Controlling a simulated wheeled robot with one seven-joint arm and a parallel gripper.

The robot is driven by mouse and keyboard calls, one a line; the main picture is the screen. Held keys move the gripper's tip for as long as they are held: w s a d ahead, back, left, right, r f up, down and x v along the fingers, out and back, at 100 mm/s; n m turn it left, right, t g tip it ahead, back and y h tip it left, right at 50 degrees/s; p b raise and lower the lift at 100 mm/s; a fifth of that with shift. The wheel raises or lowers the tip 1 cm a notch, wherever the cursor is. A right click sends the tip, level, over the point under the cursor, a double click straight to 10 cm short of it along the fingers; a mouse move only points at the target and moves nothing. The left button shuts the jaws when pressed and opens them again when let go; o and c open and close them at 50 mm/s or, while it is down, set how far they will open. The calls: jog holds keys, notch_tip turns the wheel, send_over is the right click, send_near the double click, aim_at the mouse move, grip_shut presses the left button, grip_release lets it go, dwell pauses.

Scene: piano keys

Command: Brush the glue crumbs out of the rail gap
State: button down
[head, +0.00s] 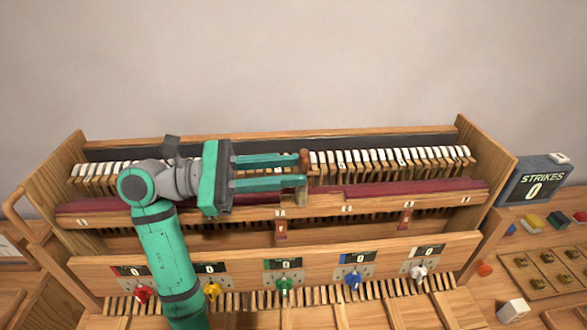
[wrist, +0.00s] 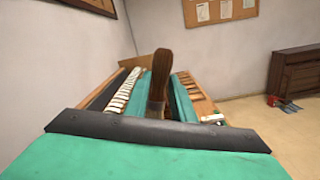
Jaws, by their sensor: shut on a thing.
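My gripper (head: 303,172) reaches right across the piano action, shut on a brush (head: 305,157). The brush has a brown wooden handle and a pale lower end at the dark red rail (head: 405,193). In the wrist view the brush handle (wrist: 162,72) stands up between the teal fingers. The rail has a break in it near the brush, partly hidden by my gripper. I cannot make out glue crumbs, and I cannot tell whether the brush touches the rail.
White-topped hammers (head: 400,157) run behind the rail. A front panel (head: 320,250) carries several coloured knobs, with wooden keys below. Two red tags, one here (head: 281,230), hang under the rail. A "STRIKES 0" display (head: 540,184) stands right, near small coloured blocks.

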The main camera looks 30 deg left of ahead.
jog(key=shift+v, duration=0.95)
jog(key=x, duration=0.9)
jog(key=shift+w+d+f, duration=0.15)
jog(key=shift+d+f, duration=0.05)
jog(key=shift+f, duration=0.05)
jog(key=shift+r, duration=0.1)
jog(key=shift+r, duration=2.95)
jog(key=shift+r, duration=0.1)
notch_tip(320, 180, up, 3)
jog(key=shift+f, duration=0.1)
jog(key=shift+a, duration=0.1)
